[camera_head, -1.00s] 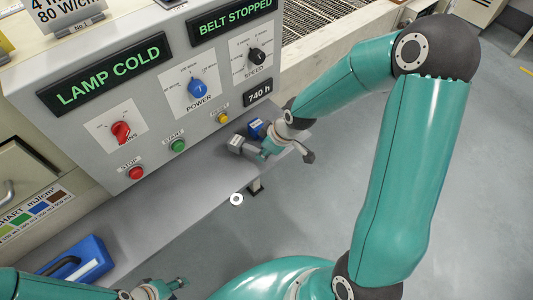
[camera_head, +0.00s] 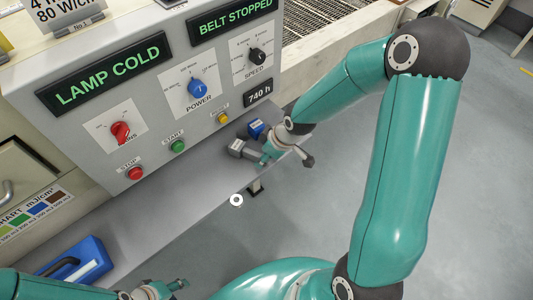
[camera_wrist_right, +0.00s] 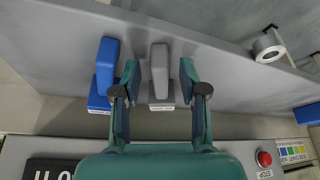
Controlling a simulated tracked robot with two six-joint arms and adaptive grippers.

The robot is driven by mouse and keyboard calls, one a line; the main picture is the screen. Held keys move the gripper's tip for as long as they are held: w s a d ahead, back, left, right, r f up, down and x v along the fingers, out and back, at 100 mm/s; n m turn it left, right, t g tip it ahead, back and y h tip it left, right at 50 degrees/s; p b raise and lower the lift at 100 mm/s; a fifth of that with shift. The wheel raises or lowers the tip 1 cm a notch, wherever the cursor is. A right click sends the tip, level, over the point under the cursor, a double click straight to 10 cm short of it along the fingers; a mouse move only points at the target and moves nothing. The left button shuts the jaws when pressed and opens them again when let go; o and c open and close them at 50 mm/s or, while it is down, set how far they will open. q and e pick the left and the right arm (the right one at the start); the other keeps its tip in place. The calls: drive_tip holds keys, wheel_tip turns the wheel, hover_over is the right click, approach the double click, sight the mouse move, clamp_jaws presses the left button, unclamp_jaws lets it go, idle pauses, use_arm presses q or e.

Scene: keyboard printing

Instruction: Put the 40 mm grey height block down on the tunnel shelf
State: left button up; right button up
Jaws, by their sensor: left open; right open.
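The grey height block (camera_head: 238,147) stands on the tunnel shelf (camera_head: 192,187), the grey ledge below the control panel, near its right end. In the right wrist view the grey block (camera_wrist_right: 160,72) is between the two fingers of my right gripper (camera_wrist_right: 158,88), with a gap visible on each side. My right gripper (camera_head: 268,155) is open around it. A blue block (camera_head: 256,129) stands beside it and also shows in the wrist view (camera_wrist_right: 105,72), just outside one finger. My left gripper (camera_head: 180,284) is open and empty at the bottom of the head view.
A blue case (camera_head: 82,265) stands at the lower left. The panel's red stop button (camera_head: 135,173) is above the shelf. The middle of the shelf is clear.

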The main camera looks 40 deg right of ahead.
drive_tip(key=p+v, duration=0.1)
drive_tip(key=v, duration=1.1)
idle(2.4)
